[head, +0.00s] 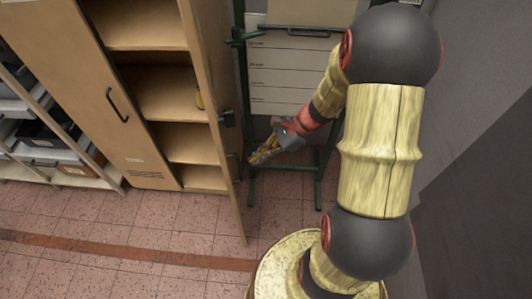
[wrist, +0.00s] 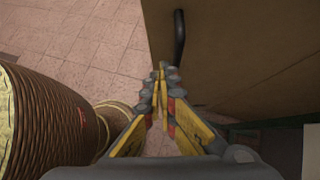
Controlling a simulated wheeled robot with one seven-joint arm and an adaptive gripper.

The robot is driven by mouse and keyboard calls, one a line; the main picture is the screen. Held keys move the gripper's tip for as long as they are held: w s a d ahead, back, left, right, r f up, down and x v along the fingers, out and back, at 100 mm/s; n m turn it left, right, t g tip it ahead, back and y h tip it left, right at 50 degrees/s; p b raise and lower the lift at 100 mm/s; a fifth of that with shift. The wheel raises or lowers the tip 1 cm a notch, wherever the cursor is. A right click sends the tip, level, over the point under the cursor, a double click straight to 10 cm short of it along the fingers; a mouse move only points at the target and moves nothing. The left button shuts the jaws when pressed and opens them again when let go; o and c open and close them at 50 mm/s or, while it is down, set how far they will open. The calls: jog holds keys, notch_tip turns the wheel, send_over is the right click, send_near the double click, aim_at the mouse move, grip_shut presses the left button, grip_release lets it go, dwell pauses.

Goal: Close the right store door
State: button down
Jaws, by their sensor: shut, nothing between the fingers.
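The right store door (head: 212,60) is a light wooden panel standing open, seen nearly edge-on in the head view, swung out from the cabinet toward me. The left store door (head: 75,85) is shut and has a dark handle (head: 117,105). My gripper (head: 256,158) is shut and empty, just right of the open door's outer side. In the wrist view my gripper's fingertips (wrist: 161,72) meet beside the door panel (wrist: 235,50), close to its dark handle (wrist: 179,35). Whether they touch the door I cannot tell.
A green-framed stand with a pale chart (head: 290,70) is behind my gripper. A low rack (head: 40,140) stands at the left. Tiled floor in front is clear.

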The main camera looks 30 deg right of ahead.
aim_at(240, 167)
jog(key=shift+w+a+f+b, duration=0.15)
jog(key=shift+w+a+f, duration=0.2)
jog(key=shift+a, duration=0.65)
jog(key=shift+w+a+f+b, duration=0.1)
jog(key=shift+w+a+f, duration=0.2)
jog(key=shift+a, duration=0.65)
jog(key=shift+w+a+f+b, duration=0.15)
jog(key=shift+w+a+f, duration=0.2)
jog(key=shift+a, duration=0.65)
jog(key=shift+s, duration=0.1)
jog(key=shift+a, duration=0.1)
